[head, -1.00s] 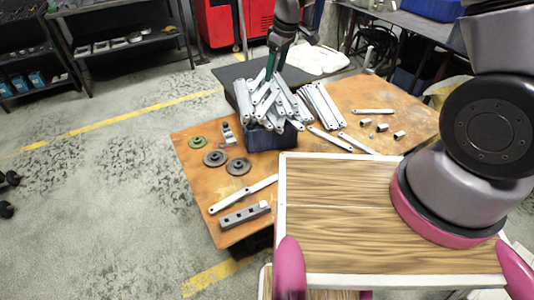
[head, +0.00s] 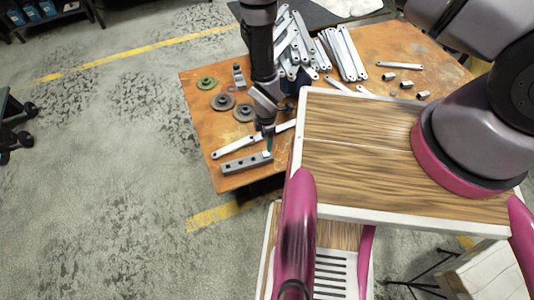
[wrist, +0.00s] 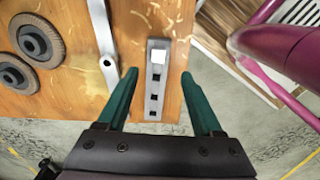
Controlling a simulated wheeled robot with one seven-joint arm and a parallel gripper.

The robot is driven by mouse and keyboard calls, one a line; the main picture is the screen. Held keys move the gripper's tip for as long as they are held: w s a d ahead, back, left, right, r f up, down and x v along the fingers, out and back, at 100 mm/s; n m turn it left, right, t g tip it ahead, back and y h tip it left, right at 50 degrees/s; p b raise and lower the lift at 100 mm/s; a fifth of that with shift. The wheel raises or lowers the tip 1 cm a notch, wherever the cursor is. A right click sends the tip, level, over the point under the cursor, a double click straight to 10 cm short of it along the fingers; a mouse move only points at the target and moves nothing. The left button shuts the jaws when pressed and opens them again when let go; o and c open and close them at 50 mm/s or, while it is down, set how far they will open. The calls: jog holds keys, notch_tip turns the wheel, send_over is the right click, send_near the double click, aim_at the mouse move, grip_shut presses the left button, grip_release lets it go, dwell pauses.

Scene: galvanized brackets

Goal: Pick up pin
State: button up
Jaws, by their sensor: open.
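A grey metal block (head: 246,164) with square holes lies near the table's front left corner; it also shows in the wrist view (wrist: 155,84). A pale square-ended piece, apparently the pin (wrist: 156,57), sits at the block's end away from my gripper in the wrist view. In the head view the pin (head: 266,155) is a small pale spot at the block's right end. My gripper (wrist: 160,77) is open and empty, its green fingers appearing on either side of the block. In the head view my gripper (head: 269,146) is just over the block's right end. Whether it touches is unclear.
A pale flat bar (head: 232,147) lies close beside the block. Grey discs (head: 222,102) and a green ring (head: 206,83) lie farther back. Many brackets (head: 342,52) are piled behind my arm. Small metal pieces (head: 406,85) lie at the right of the table (head: 205,142).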

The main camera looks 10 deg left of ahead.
aim_at(266, 153)
notch_tip(266, 153, down, 9)
jog(key=shift+w+a+f, duration=0.1)
jog(key=shift+a, duration=0.05)
grip_shut()
dwell(0.4)
